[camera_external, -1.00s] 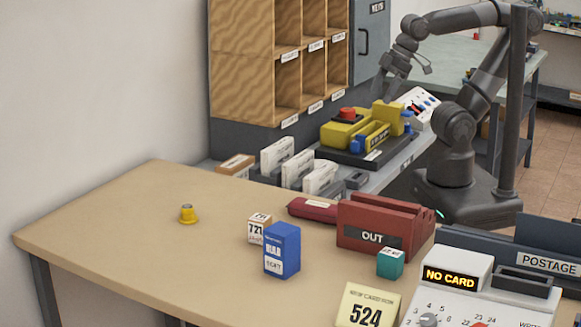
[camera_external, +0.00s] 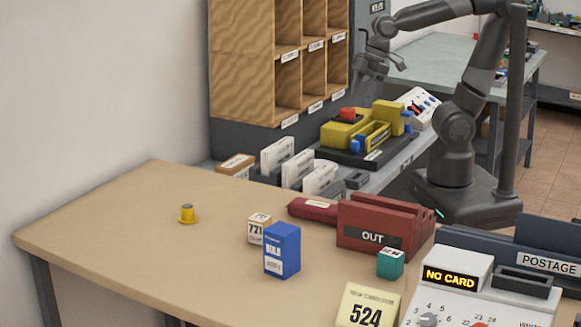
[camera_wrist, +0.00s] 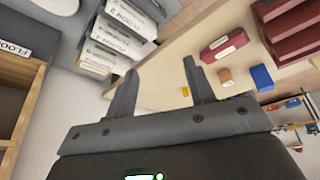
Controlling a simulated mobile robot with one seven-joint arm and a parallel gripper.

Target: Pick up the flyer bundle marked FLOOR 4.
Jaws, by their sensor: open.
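Several white flyer bundles stand upright in a row on the grey ledge below the pigeonholes, with one bundle (camera_external: 277,154) at the back, another (camera_external: 298,168) in the middle and one (camera_external: 321,178) in front. Their floor marks are too small to read in the external view. The wrist view shows labelled white bundles (camera_wrist: 118,38) at upper left, beyond my fingers; I cannot tell which is marked FLOOR 4. My gripper (camera_external: 386,70) is open and empty, above and to the right of the bundles. It also shows in the wrist view (camera_wrist: 160,68).
Wooden pigeonholes (camera_external: 243,65) rise behind the ledge. A black tray with a yellow device (camera_external: 345,132) sits right of the bundles. On the tan table (camera_external: 130,215) are a red OUT holder (camera_external: 372,238), a red case (camera_external: 313,209) and small boxes. The table's left part is mostly clear.

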